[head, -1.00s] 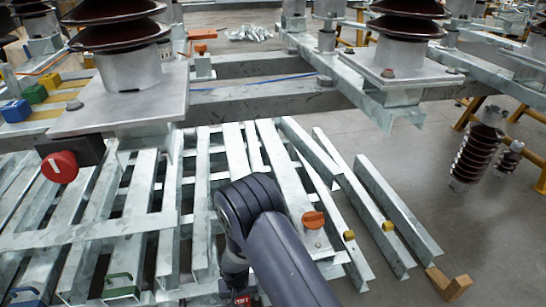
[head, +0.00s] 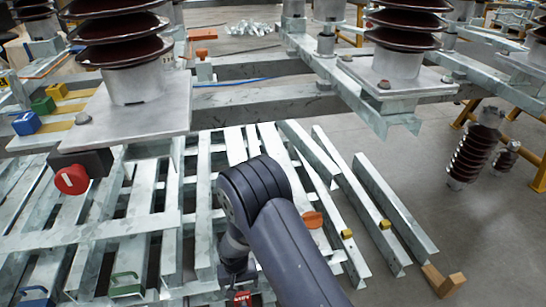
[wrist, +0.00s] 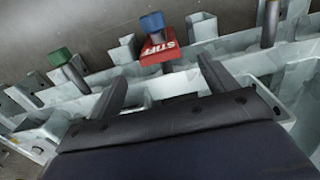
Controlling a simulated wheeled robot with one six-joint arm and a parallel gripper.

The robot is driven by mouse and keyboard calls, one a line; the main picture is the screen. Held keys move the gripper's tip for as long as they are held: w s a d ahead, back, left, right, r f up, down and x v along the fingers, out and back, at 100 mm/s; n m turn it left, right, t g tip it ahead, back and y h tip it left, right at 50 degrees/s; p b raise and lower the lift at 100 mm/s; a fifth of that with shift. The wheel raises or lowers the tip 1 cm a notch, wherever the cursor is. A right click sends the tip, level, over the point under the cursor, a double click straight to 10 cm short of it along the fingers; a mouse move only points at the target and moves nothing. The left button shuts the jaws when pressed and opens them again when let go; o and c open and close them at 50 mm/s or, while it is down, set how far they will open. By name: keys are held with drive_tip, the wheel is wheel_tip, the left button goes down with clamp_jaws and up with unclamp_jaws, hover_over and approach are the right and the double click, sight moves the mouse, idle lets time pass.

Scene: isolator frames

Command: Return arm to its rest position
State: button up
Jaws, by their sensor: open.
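My gripper (wrist: 160,92) shows in the wrist view with its two dark fingers spread apart and nothing between them. Beyond the fingertips is a red block with white lettering (wrist: 158,52) and a blue cap (wrist: 152,22) on top. In the head view my dark arm reaches up from the bottom and bends at an elbow over the galvanized steel rails (head: 150,190). The gripper's fingers are hidden in the head view, below the lower edge. A red lettered piece (head: 240,298) shows at the bottom edge near my wrist.
A red rotary knob (head: 71,180) is on the frame at left. Brown ribbed insulators (head: 118,38) stand on steel plates above the rails. An orange knob (head: 312,219) is right of my arm. A green-capped post (wrist: 62,58) stands left.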

sight(241, 293)
wheel_tip(241, 293, up, 3)
drive_tip(key=shift+f+p, duration=0.15)
drive_tip(key=shift+p, duration=0.15)
wheel_tip(241, 293, down, 11)
drive_tip(key=b, duration=0.5)
drive_tip(key=shift+f, duration=0.15)
wheel_tip(241, 293, up, 7)
drive_tip(key=shift+r+p, duration=0.1)
drive_tip(key=shift+p, duration=1.1)
drive_tip(key=shift+d, duration=0.1)
